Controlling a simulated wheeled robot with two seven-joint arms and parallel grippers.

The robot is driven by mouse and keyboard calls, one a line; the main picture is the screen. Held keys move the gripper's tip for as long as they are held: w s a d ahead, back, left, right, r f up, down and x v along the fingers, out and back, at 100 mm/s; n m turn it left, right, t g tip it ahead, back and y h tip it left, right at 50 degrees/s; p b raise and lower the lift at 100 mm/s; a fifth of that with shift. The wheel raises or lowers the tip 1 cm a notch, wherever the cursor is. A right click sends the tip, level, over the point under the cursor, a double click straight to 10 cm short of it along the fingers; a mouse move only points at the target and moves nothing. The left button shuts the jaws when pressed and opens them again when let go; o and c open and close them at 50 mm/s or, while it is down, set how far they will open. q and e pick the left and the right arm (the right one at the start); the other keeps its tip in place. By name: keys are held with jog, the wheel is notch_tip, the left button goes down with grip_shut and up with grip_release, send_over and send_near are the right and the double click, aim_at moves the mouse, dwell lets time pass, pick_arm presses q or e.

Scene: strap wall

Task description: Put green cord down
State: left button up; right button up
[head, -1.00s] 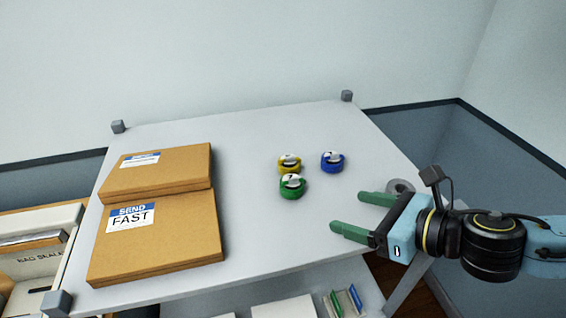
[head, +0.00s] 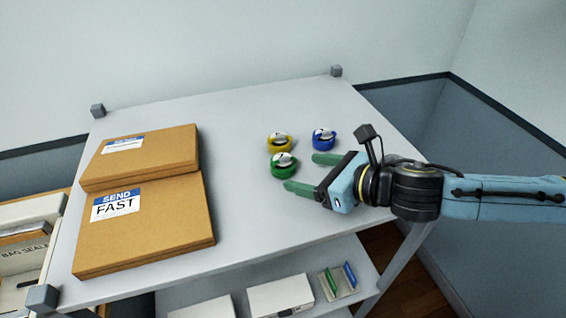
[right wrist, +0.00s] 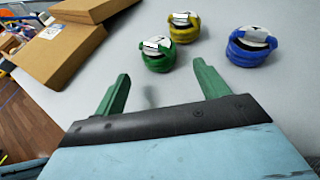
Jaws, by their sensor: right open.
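The green cord (head: 284,166) is a coiled bundle with a white label, lying on the grey table top (head: 250,225). It also shows in the right wrist view (right wrist: 159,58), beyond and between my fingertips. My right gripper (head: 307,173) is open and empty, its green fingers pointing at the green cord from the right and front, apart from it. The yellow cord (head: 279,142) lies just behind the green one. The blue cord (head: 323,139) lies to the right of the yellow one. My left gripper is not in view.
Two flat cardboard boxes, one at the back (head: 140,160) and one in front (head: 145,235), lie on the left of the table. A lower shelf (head: 330,255) holds white boxes and a small rack (head: 338,280). The table between boxes and cords is clear.

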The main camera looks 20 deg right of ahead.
aim_at(293, 169)
jog(key=p+x, duration=0.1)
jog(key=x, duration=0.3)
jog(key=shift+w+a+r, duration=0.1)
jog(key=shift+a+r, duration=0.05)
jog(key=shift+w+a+f, duration=0.2)
jog(key=shift+w+a, duration=0.05)
jog(key=shift+w, duration=0.1)
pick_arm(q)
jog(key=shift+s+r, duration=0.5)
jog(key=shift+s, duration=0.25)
pick_arm(e)
jog(key=c, duration=1.2)
